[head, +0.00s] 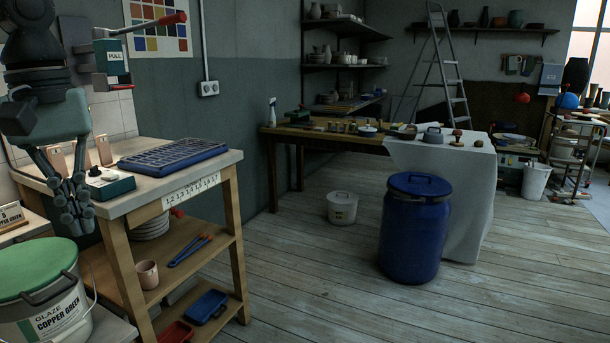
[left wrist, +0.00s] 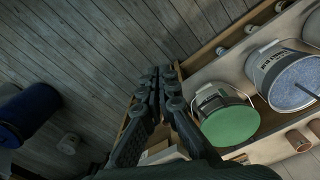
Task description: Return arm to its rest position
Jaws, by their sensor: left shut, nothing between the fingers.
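My left gripper (head: 77,208) hangs fingers down at the left of the head view, in front of the left end of the wooden workbench and above the green-lidded bucket. Its fingers are together and empty. In the left wrist view the shut fingers (left wrist: 158,90) point up the picture, beside the green-lidded bucket. My right gripper is in neither view.
A bucket with a green lid (head: 38,268) stands at the lower left. The workbench (head: 228,158) holds a dark blue tray (head: 172,155) and a small green box (head: 108,183). A blue barrel (head: 413,235) stands on the open plank floor. A red-handled lever (head: 160,22) is near my arm.

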